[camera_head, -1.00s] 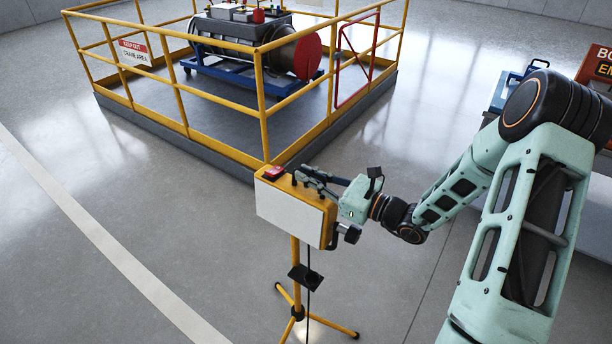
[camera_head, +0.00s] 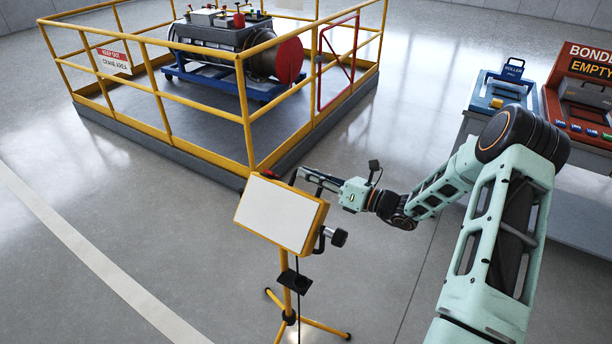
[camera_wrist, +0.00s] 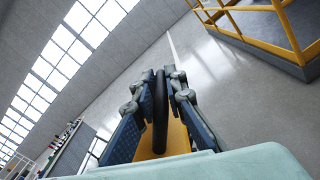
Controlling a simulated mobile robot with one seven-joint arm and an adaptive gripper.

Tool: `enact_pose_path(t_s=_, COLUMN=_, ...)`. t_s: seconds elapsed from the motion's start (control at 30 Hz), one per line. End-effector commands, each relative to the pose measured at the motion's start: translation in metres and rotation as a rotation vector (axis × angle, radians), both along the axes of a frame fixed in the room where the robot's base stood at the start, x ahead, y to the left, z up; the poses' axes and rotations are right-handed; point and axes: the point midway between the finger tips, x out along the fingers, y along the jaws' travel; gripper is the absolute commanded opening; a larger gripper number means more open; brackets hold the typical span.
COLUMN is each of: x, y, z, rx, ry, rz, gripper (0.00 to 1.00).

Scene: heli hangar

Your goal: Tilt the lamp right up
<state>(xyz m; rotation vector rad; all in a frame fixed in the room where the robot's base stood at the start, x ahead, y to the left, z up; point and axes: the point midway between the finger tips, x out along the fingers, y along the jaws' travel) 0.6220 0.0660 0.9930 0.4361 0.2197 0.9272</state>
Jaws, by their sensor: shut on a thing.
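The lamp (camera_head: 279,212) is a yellow work light with a white front panel on a yellow tripod stand (camera_head: 288,295). Its panel faces up at a slant, and a black knob (camera_head: 338,237) sits at its right side. My gripper (camera_head: 306,175) is at the lamp's upper back edge. In the wrist view, my gripper (camera_wrist: 160,105) is shut on the lamp's black handle (camera_wrist: 160,115), which runs between the two fingers. The yellow lamp housing (camera_wrist: 178,140) shows behind it. The lamp's back is mostly hidden.
A yellow railing (camera_head: 160,95) on a grey base surrounds an engine (camera_head: 240,55) behind the lamp. A bench with a blue case (camera_head: 503,88) and a red bin (camera_head: 585,95) stands at the right. The floor at left and front is clear.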

Motion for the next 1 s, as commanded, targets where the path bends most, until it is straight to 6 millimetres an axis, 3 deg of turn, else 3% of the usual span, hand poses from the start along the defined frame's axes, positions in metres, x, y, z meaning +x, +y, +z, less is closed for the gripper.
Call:
enact_pose_path(t_s=0.57, x=0.0013, y=-0.0024, z=-0.0074, rx=-0.005, ry=0.003, rz=0.000, gripper=0.00)
enact_pose_path(t_s=0.6, x=0.0012, y=-0.0025, z=-0.0075, rx=-0.005, ry=0.003, rz=0.000, gripper=0.14)
enact_pose_path(t_s=0.7, x=0.0013, y=-0.0024, z=-0.0072, rx=-0.005, ry=0.003, rz=0.000, gripper=0.25)
enact_pose_path(t_s=1.0, x=0.0013, y=-0.0024, z=-0.0050, rx=-0.002, ry=0.001, rz=0.000, gripper=0.27)
